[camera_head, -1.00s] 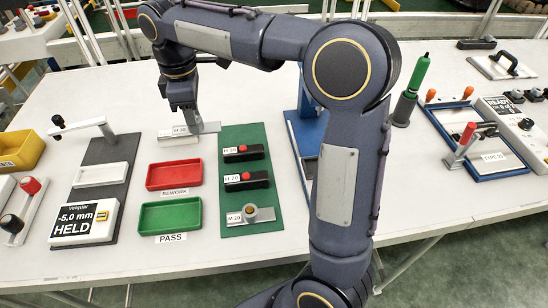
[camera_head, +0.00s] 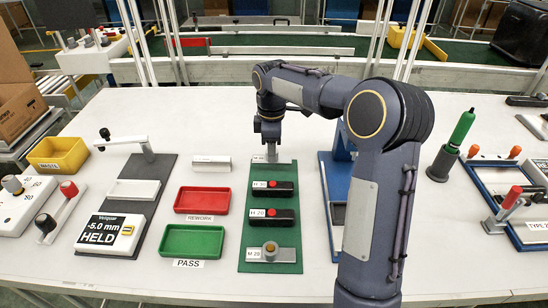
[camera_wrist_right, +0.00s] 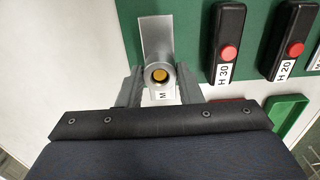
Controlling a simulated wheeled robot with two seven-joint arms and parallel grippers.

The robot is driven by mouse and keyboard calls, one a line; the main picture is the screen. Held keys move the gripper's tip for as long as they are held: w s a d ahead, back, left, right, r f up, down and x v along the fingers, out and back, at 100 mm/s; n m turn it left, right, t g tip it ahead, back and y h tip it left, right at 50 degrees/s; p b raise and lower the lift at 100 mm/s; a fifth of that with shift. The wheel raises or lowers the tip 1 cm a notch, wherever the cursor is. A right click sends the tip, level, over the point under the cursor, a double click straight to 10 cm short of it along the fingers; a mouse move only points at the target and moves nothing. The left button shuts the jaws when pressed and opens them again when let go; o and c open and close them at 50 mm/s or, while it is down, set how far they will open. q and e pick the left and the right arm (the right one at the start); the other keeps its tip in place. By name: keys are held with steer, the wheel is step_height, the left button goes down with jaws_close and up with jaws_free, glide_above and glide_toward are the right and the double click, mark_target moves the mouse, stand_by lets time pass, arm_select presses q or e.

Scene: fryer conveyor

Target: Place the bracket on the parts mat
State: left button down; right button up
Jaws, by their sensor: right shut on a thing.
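My right gripper (camera_head: 268,145) is at the far end of the green parts mat (camera_head: 262,236). In the right wrist view its fingers (camera_wrist_right: 158,88) are shut on a grey metal bracket (camera_wrist_right: 155,36) with a round brass-centred boss and a label starting with M. In the head view the bracket (camera_head: 268,158) is mostly hidden by the gripper. Its flat plate overlies the mat's end; I cannot tell whether it touches. Two black handles with red buttons, H 30 (camera_head: 272,189) and H 20 (camera_head: 272,217), and another bracket, M 20 (camera_head: 272,253), lie on the mat. My left gripper is not in view.
Left of the mat are a red REWORK tray (camera_head: 202,200), a green PASS tray (camera_head: 193,241) and a small pale block (camera_head: 211,163). A blue stand (camera_head: 333,190) is close on the right. A gauge reading HELD (camera_head: 107,232) is farther left.

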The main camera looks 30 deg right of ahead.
steer(key=shift+d+f, duration=0.25)
steer(key=shift+f, duration=0.05)
steer(key=shift+w+d+f, duration=0.1)
steer(key=shift+f, duration=1.55)
steer(key=shift+f, duration=0.15)
steer(key=o, duration=1)
steer(key=shift+o, duration=0.2)
